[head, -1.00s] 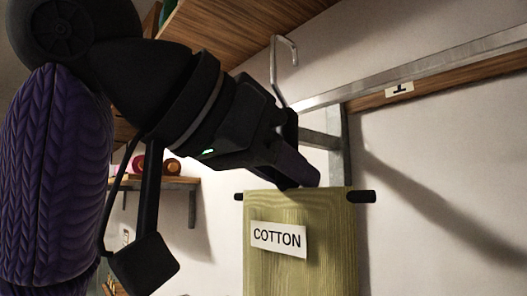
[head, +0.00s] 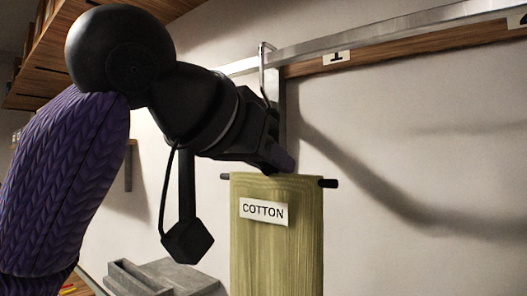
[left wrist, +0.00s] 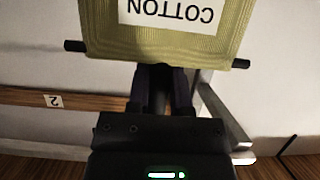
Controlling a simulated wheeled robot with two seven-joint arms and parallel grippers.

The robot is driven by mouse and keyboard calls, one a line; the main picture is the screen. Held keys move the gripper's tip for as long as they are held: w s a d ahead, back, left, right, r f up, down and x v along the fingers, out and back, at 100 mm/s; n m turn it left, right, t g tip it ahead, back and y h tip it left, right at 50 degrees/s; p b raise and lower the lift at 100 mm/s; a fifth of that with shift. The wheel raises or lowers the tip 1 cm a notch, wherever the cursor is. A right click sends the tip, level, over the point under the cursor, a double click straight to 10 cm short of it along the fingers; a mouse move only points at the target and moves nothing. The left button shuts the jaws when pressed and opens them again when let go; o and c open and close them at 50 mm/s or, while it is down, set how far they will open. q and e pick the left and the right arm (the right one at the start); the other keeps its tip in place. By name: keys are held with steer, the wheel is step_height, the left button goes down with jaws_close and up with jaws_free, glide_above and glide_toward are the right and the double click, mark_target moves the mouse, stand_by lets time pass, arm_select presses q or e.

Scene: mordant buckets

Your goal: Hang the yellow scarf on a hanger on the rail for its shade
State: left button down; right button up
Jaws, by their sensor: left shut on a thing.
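The yellow scarf (head: 280,245), a dull yellow-green cloth with a COTTON label (head: 264,212), hangs over the dark bar of a hanger (head: 329,183). In the left wrist view the scarf (left wrist: 110,42) appears upside down. My left gripper (head: 279,160) is shut on the hanger just above the scarf; its fingers hide the grip. The hanger's metal hook rises above the gripper and overlaps the metal rail (head: 400,30) in the head view. I cannot tell whether the hook is over the rail or in front of it. My right gripper is not in view.
A wooden strip behind the rail carries a tag 1 (head: 337,57) right of the hook. A tag 2 (left wrist: 53,100) shows in the left wrist view. Wooden shelving (head: 45,75) is at upper left, and a grey tray (head: 160,278) below. The wall right of the scarf is bare.

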arm_select(q)
steer(key=shift+f, duration=0.15)
steer(key=shift+c, duration=2.2)
jaws_free()
steer(key=shift+s+a, duration=0.2)
steer(key=b+v, duration=0.3)
steer(key=v, duration=0.6)
steer(key=shift+s, duration=0.15)
